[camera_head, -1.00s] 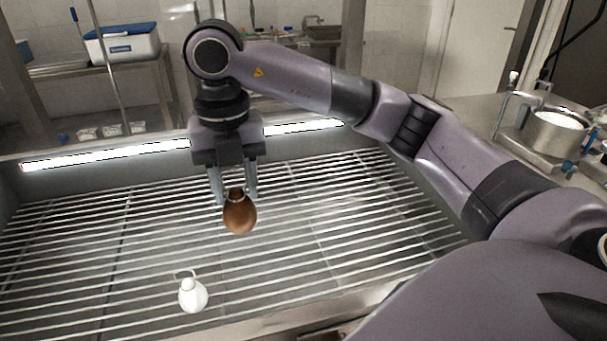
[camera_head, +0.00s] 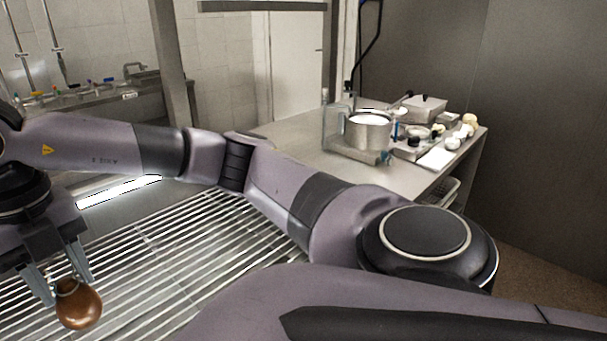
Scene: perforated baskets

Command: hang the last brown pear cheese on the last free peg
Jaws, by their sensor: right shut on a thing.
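The brown pear cheese (camera_head: 79,306) hangs at the lower left of the head view. My left gripper is not in view. No peg shows in this view.
A steel table (camera_head: 300,150) at the back right bears a pot (camera_head: 367,132) with white contents, a lidded metal box (camera_head: 423,108) and several small pale round items. A metal post (camera_head: 173,70) stands behind the rack. Brown floor shows at right.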

